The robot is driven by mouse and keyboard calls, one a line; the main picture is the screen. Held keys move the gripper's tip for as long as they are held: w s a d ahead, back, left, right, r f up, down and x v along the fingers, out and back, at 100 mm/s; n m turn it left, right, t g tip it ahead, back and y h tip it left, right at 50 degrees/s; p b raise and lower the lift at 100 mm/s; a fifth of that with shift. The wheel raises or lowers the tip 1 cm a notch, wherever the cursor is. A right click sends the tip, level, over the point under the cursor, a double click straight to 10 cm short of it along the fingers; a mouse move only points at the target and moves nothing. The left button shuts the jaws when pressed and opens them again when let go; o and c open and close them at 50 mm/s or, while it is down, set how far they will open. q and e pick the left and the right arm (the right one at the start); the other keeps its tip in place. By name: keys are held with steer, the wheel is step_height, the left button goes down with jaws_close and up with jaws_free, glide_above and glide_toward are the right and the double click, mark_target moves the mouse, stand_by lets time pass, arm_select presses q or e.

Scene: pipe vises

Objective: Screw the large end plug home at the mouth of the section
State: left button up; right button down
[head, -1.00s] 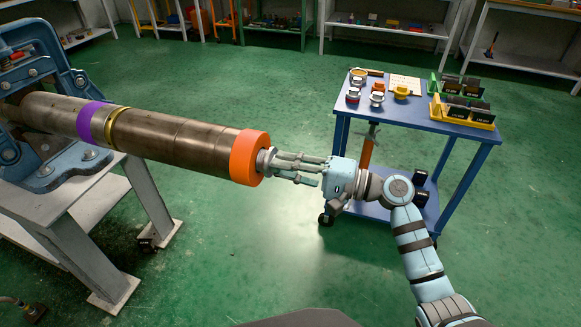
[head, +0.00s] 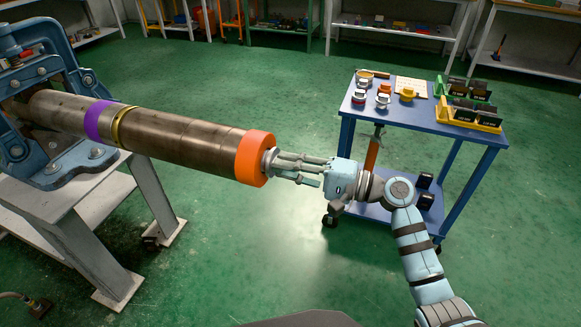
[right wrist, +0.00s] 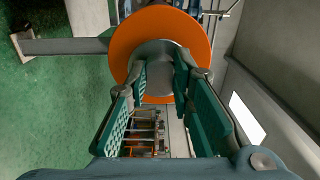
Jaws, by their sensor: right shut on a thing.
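The pipe section (head: 185,142) lies level in a blue vise (head: 70,122) at the left of the head view, with a purple band (head: 98,120) and a brass-coloured ring (head: 120,127) on it. An orange collar (head: 252,158) is around its right end, the mouth. A grey metal plug (head: 268,160) shows at the middle of that end. My right gripper (head: 277,162) is shut on the plug, in line with the pipe. The right wrist view shows the plug (right wrist: 158,75) between the two fingers, in front of the orange collar (right wrist: 125,40). How deep the plug sits is hidden. My left gripper is out of view.
A blue cart (head: 425,125) at the right holds several small fittings, a paper sheet (head: 411,87) and yellow and green racks. The vise stands on a grey bench (head: 110,190). Shelves line the back. Green floor is clear between bench and cart.

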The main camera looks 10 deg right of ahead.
steer(key=shift+w+a, duration=0.15)
steer(key=shift+a, duration=0.15)
steer(key=c, duration=1.3)
jaws_free()
